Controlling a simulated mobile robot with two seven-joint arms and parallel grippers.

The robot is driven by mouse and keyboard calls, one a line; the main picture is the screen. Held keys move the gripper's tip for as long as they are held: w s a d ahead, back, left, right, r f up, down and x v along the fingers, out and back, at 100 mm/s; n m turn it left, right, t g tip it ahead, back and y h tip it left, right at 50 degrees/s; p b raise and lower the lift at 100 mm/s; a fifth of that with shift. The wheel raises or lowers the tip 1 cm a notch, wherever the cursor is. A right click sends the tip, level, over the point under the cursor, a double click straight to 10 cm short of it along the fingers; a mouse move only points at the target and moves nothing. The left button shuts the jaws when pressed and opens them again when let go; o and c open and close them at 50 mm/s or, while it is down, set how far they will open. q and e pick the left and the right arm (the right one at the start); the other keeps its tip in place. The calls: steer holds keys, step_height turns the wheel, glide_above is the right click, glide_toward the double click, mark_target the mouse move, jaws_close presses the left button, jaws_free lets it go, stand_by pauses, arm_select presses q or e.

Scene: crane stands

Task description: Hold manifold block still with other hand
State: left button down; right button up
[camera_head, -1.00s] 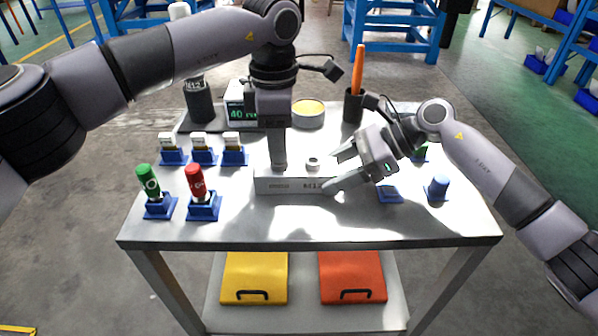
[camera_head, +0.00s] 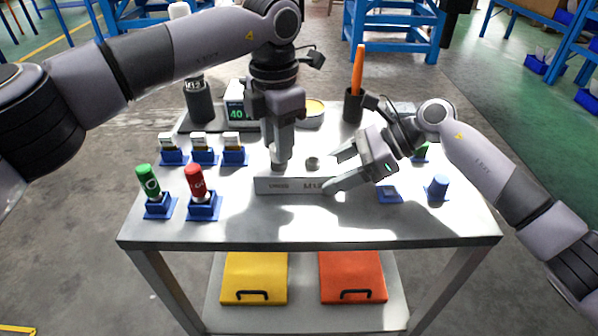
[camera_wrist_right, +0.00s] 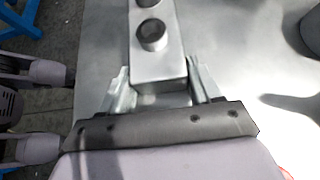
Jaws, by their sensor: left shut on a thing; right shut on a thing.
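The manifold block (camera_head: 292,187) is a long pale grey block with dark lettering on its front, lying on the table. In the right wrist view the block (camera_wrist_right: 158,68) shows dark round ports on top. My right gripper (camera_head: 340,172) is shut on the block's right end; its fingers (camera_wrist_right: 160,88) flank that end in the wrist view. My left gripper (camera_head: 279,158) points straight down over the left part of the block. It is shut on a small light part at the block's top, mostly hidden by the fingers.
Green (camera_head: 148,180) and red (camera_head: 195,180) cylinders stand in blue holders at left, with several white-topped pieces behind. A display reading 40 (camera_head: 236,112), a yellow-topped round tin (camera_head: 315,112) and a dark cup (camera_head: 353,105) stand behind. A blue holder (camera_head: 389,194) is at right.

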arm_select(q)
steer(key=n, duration=0.2)
steer(key=shift+r+n, duration=0.15)
steer(key=shift+n, duration=0.15)
steer(key=shift+r, duration=1.95)
arm_select(e)
steer(key=o, duration=1.3)
steer(key=v, duration=1.2)
steer(key=shift+r, duration=0.1)
arm_select(q)
steer(key=shift+d, duration=0.15)
arm_select(e)
steer(key=shift+d, duration=0.2)
